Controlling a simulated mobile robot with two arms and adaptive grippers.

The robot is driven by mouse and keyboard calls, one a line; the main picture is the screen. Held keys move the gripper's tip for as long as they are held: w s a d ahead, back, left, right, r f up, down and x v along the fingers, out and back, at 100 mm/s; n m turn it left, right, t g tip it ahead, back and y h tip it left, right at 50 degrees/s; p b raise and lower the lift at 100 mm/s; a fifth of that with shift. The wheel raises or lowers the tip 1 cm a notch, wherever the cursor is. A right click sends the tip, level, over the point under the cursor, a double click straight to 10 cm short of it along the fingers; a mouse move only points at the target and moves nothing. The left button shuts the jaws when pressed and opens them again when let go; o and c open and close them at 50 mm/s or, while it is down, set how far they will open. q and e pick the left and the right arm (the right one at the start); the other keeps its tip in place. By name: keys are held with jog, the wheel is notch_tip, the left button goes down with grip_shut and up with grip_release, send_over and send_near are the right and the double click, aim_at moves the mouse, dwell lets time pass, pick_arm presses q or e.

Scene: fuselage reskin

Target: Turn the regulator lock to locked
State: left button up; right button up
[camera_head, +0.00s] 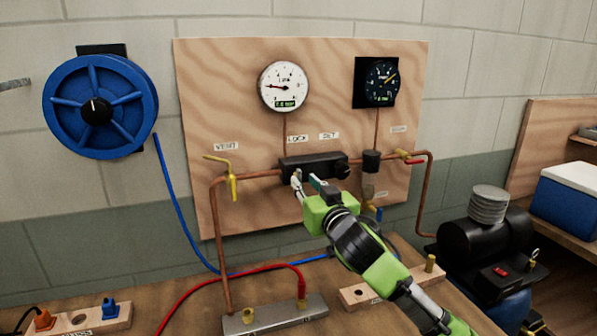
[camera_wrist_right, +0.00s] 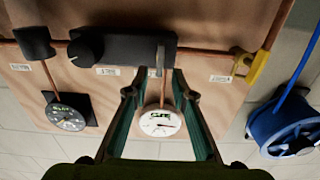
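The regulator (camera_head: 314,165) is a black block on the wooden panel, under the LOCK and SET labels, with a black knob (camera_head: 342,171) at its right end. In the right wrist view, which is turned upside down, the regulator (camera_wrist_right: 115,49) is at the top. A small grey lever (camera_wrist_right: 160,59), seemingly the lock, stands out from its LOCK end. My right gripper (camera_head: 309,181) is just in front of and below the block. Its fingers are apart and empty in the wrist view (camera_wrist_right: 157,86), with the lever just beyond and between the tips. My left gripper is not in view.
A yellow-handled vent valve (camera_head: 232,178) and a red-handled valve (camera_head: 410,157) sit on the copper pipes either side. A white gauge (camera_head: 284,87) and a dark gauge (camera_head: 382,81) are above. A blue hose reel (camera_head: 73,107) hangs left; a manifold (camera_head: 270,316) lies below.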

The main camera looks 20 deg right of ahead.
aim_at(300, 176)
jog(key=w, duration=0.2)
jog(key=w+p, duration=0.1)
jog(key=shift+w+r, duration=0.2)
jog(key=shift+w, duration=0.15)
jog(key=shift+w+f, duration=0.1)
jog(key=shift+w, duration=0.6)
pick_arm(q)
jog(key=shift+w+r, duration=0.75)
pick_arm(e)
jog(key=shift+w, duration=0.1)
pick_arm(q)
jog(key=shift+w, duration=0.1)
pick_arm(e)
grip_shut()
